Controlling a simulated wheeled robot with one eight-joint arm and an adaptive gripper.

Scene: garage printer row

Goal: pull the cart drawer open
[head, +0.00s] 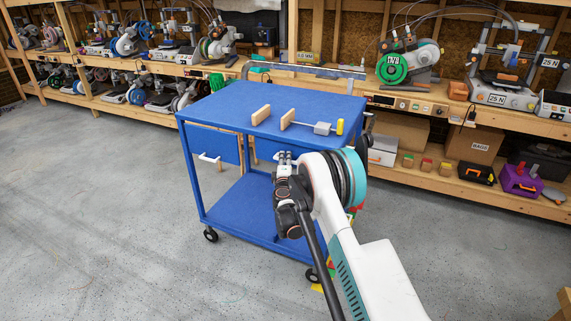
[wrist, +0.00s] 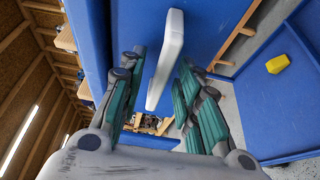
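The blue cart (head: 214,104) stands ahead of me, with two drawers side by side under its top. The left drawer (head: 228,148) shows a white handle (head: 209,160). The right drawer (head: 266,150) is partly hidden by my arm, and its handle cannot be made out in the head view. My gripper (head: 285,156) is in front of the right drawer. In the wrist view a white bar handle (wrist: 166,58) on a blue front lies between the fingers of my gripper (wrist: 161,62). The fingers are apart, with a gap on each side of the handle.
Two wooden blocks (head: 261,115), a grey part (head: 322,128) and a yellow cylinder (head: 340,127) are on the cart top. A yellow block (wrist: 277,64) lies on a blue surface in the wrist view. A workbench with printers (head: 505,97) runs behind. Floor at left is clear.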

